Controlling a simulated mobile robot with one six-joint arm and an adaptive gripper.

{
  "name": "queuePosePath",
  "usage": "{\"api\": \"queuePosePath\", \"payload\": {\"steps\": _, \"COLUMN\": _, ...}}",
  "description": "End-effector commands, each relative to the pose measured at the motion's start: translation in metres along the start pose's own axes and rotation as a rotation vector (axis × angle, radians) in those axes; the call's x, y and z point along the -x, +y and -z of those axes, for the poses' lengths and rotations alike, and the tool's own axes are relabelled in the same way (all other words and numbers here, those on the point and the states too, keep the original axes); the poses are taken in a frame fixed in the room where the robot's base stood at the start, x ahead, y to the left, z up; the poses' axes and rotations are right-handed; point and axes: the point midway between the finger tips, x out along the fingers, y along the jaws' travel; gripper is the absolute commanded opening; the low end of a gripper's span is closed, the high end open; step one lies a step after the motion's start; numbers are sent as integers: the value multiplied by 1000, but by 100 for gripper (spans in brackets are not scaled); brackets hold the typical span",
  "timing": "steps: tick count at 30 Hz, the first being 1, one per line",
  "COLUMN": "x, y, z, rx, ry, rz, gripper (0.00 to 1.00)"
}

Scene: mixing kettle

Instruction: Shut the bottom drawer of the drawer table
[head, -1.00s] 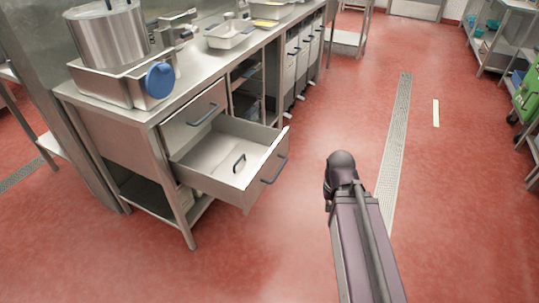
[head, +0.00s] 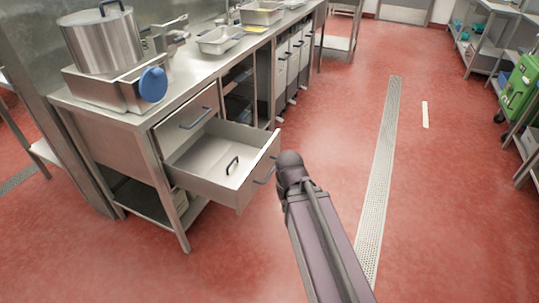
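The drawer table (head: 130,149) is a steel counter on the left with two stacked drawers at its near end. The bottom drawer (head: 208,187) is pulled far out to the right, with a dark handle on its front panel. A small loose-looking dark handle shape (head: 233,165) shows inside it. The top drawer (head: 188,118) is shut. My arm reaches up from the bottom edge, and its end is close to the right of the drawer front, partly overlapping the handle in the picture. I cannot tell whether they touch. My gripper's fingers are hidden.
A large lidded pot (head: 102,42) stands in a steel base with a blue knob (head: 153,85) on the counter. Trays (head: 219,41) sit farther back. Red floor to the right is clear, with a drain grate (head: 380,175).

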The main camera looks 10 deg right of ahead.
Motion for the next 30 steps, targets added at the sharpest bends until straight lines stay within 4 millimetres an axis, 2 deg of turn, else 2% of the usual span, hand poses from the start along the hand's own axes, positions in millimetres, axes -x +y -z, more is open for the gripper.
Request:
{"api": "queuePosePath", "payload": {"steps": 8, "x": -4, "y": -1, "z": 3, "rx": -5, "ry": 2, "rz": 15, "gripper": 0}}
{"api": "queuePosePath", "payload": {"steps": 14, "x": -21, "y": -4, "z": 18, "rx": -25, "ry": 16, "rz": 106, "gripper": 0}}
{"api": "queuePosePath", "payload": {"steps": 20, "x": -48, "y": -8, "z": 50, "rx": -86, "ry": 50, "rz": 299, "gripper": 0}}
{"api": "queuePosePath", "payload": {"steps": 24, "x": -63, "y": -8, "z": 79, "rx": -142, "ry": 90, "rz": 472, "gripper": 0}}
{"api": "queuePosePath", "payload": {"steps": 30, "x": -74, "y": 2, "z": 122, "rx": -226, "ry": 162, "rz": 722, "gripper": 0}}
